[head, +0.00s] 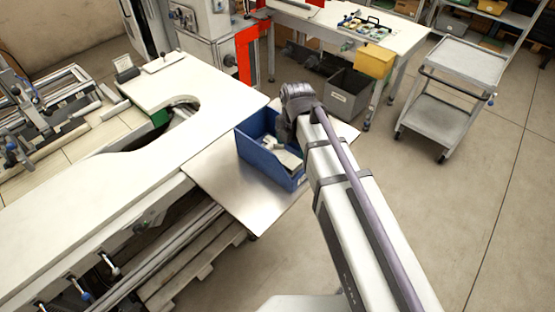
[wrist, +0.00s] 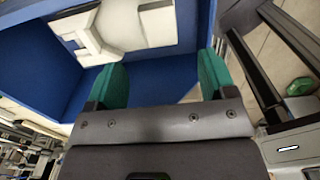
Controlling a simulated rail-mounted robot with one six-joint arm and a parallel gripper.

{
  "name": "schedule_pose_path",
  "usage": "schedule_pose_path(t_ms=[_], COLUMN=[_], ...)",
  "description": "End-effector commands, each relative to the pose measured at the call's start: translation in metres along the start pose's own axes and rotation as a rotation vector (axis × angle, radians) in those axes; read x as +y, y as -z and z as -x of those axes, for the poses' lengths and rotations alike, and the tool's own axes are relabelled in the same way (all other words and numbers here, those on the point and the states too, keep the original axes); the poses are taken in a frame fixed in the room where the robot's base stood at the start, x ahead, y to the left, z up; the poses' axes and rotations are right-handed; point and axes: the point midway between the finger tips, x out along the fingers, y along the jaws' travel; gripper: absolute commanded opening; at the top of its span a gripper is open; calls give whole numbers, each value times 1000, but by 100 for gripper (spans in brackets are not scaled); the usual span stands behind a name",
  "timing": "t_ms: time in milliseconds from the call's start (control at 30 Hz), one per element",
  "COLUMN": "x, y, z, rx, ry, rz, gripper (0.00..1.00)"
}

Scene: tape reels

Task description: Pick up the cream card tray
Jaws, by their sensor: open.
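A blue bin (head: 256,159) stands on a metal shelf plate and holds several pale cream or white pieces (head: 288,158). In the wrist view the blue bin (wrist: 38,62) surrounds a cream tray-like piece (wrist: 112,27) with raised and recessed parts. I cannot tell for certain that it is the card tray. My gripper (wrist: 162,76) is open, with its two teal fingers apart over the blue interior. Nothing shows between the fingers. The cream piece lies beyond the fingertips in that view. In the head view my own arm hides the fingers.
The metal plate (head: 225,187) juts from a long white bench (head: 90,195) at left. A grey bin (head: 349,92) and a yellow bin (head: 375,62) are at a table behind. A grey cart (head: 445,105) stands at right. The floor between is open.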

Motion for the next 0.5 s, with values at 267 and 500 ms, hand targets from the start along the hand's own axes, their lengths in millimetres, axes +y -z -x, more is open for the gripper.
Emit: schedule_pose_path(t_ms=[267, 500], x=[0, 1], y=[0, -3], z=[-33, -75], rx=[0, 0], ry=[0, 0], rz=[-2, -2], gripper=[77, 77])
